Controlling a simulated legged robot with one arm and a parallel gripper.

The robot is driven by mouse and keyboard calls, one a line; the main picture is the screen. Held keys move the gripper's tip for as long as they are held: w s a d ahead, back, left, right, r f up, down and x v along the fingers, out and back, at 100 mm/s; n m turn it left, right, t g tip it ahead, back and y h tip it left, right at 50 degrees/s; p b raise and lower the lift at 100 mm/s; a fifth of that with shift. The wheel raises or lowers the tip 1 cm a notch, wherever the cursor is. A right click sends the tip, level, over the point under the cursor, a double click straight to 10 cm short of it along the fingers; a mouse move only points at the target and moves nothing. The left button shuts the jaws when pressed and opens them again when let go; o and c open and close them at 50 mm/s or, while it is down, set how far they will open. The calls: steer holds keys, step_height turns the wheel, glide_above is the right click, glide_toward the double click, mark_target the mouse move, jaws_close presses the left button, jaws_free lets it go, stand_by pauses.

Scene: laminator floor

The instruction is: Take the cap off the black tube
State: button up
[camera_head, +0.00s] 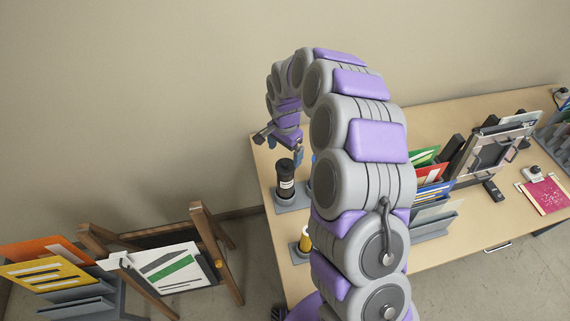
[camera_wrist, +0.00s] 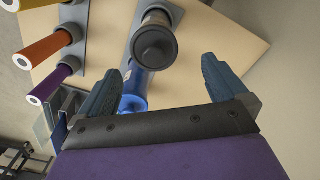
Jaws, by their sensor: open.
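The black tube (camera_head: 285,183) stands upright in a grey holder (camera_head: 293,203) at the left end of the table, with a pale label band and its dark cap (camera_head: 285,164) on top. In the wrist view the round cap (camera_wrist: 154,47) is seen from above, beyond and between my fingertips. My gripper (camera_head: 283,143) hangs just above the tube in the head view, and its two blue-grey fingers (camera_wrist: 162,75) are spread open with nothing between them. The cap and the fingers look apart.
A blue tube (camera_wrist: 133,92) stands beside the black tube. Orange (camera_wrist: 52,46) and purple (camera_wrist: 52,83) tubes sit in a nearby rack. A yellow tube (camera_head: 305,240) stands at the table's front. Folders (camera_head: 428,174) and a framed panel (camera_head: 492,147) are further right.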

mark_target(285, 161)
steer(key=f, duration=0.4)
steer(key=shift+s+f+p, duration=0.3)
steer(key=shift+s, duration=0.1)
steer(key=c, duration=1.1)
